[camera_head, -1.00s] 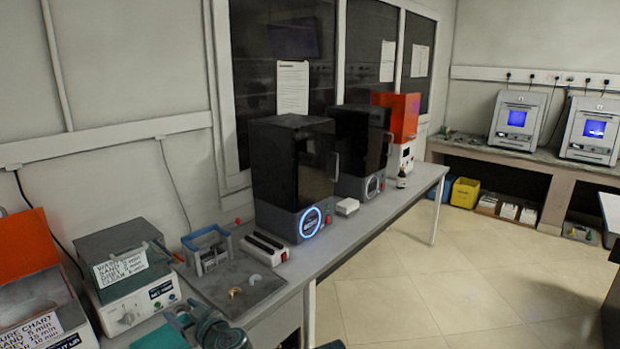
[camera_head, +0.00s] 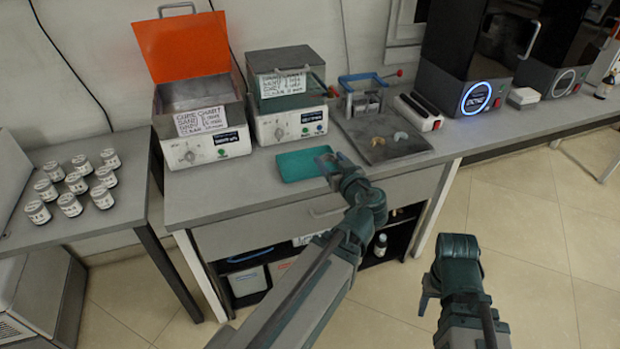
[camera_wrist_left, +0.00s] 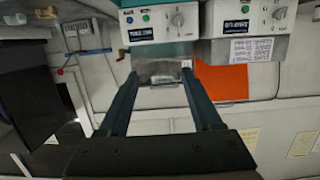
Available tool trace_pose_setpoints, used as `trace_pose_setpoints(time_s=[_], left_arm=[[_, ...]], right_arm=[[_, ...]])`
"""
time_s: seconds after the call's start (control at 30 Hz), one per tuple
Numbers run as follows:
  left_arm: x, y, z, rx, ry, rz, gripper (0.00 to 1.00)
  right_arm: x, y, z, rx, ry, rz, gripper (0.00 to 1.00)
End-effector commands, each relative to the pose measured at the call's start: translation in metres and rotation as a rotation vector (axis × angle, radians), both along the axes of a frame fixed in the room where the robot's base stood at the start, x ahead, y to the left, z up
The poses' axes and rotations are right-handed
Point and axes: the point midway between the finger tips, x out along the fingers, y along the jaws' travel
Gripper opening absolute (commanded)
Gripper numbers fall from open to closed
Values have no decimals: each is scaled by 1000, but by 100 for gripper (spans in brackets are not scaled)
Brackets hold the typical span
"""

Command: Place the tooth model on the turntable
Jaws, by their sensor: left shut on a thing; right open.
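My left gripper (camera_head: 328,162) is over the teal tray (camera_head: 292,166) at the bench's front. It is shut on a small greyish thing (camera_wrist_left: 165,78), seen between its fingers in the left wrist view; I cannot tell whether this is the tooth model. Two small arch-shaped pieces, one pale (camera_head: 401,136) and one golden (camera_head: 378,143), lie on a dark grey mat. My right gripper (camera_head: 428,292) is open, low in front of the bench. I cannot make out a turntable; the inside of the open orange-lidded cure unit (camera_head: 205,125) is mostly hidden.
A blue-framed rack (camera_head: 364,95) and a power strip (camera_head: 418,112) stand by the mat. Black printers (camera_head: 470,55) are at the right. Several labelled jars (camera_head: 70,183) fill the left table. The bench's front left is clear.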

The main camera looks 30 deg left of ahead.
Motion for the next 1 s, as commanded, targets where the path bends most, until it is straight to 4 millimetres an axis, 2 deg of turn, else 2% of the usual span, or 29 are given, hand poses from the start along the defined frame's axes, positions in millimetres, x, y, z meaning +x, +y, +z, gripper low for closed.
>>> trace_pose_setpoints(time_s=[0.03,0.2,0.3,0.43,0.77,0.87,1.0], left_arm=[[0,0,-27,0,0,0,14],[0,0,-67,0,0,0,14],[0,0,-82,0,0,0,14],[0,0,-89,0,0,0,14],[1,1,-87,0,0,0,14],[9,9,-88,0,0,3,14],[32,34,-92,0,0,5,14]], right_arm=[[0,0,-27,0,0,0,50],[0,0,-67,0,0,0,50],[0,0,-82,0,0,0,50],[0,0,-89,0,0,0,50],[0,0,-87,0,0,0,50],[0,0,-88,0,0,0,50],[0,0,-92,0,0,0,50]])
